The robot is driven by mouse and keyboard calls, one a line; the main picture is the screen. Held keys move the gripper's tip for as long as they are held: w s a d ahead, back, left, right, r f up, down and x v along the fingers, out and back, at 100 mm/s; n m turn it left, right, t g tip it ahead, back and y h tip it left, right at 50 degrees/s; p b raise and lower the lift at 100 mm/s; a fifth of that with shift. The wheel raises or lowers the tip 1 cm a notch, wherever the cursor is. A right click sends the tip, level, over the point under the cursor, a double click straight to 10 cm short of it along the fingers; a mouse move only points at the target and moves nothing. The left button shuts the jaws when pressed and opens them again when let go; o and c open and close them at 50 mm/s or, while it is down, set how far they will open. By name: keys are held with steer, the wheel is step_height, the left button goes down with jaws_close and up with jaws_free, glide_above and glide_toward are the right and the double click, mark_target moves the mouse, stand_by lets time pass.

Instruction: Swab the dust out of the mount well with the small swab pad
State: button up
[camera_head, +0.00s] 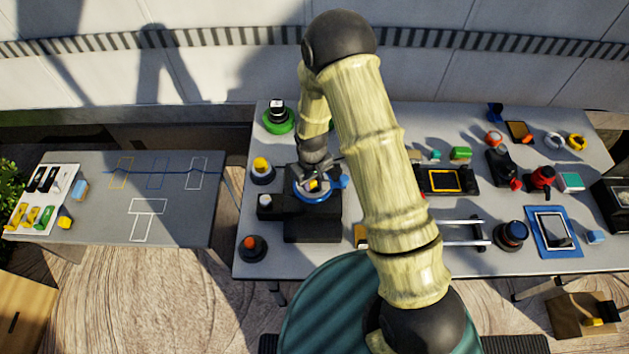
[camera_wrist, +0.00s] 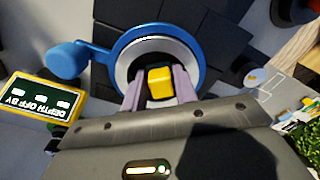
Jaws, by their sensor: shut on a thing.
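The mount well is the round opening inside a blue ring (camera_wrist: 185,36) with a pale metal inner rim, on a black camera body (camera_head: 312,225). The blue ring (camera_head: 310,199) has a lever knob on one side. My gripper (camera_wrist: 159,82) is shut on a small yellow block (camera_wrist: 159,80), which looks like the swab pad's grip. The block is over or inside the ring's opening; its lower end and any dust are hidden. In the head view my gripper (camera_head: 314,182) points down at the ring.
A yellow-framed sign (camera_wrist: 42,98) stands beside the ring in the wrist view. Knobbed black bases (camera_head: 262,172) stand left of the camera body. Several tools and a yellow-edged monitor (camera_head: 444,180) lie right of my arm. A side table (camera_head: 190,225) at left has bare room.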

steer(key=shift+s+d+f, duration=0.1)
steer(key=shift+d, duration=0.5)
steer(key=shift+a, duration=0.1)
steer(key=shift+a+r, duration=0.2)
steer(key=shift+a, duration=0.35)
steer(key=shift+d+f, duration=0.15)
steer(key=shift+d, duration=0.45)
steer(key=shift+a, duration=0.6)
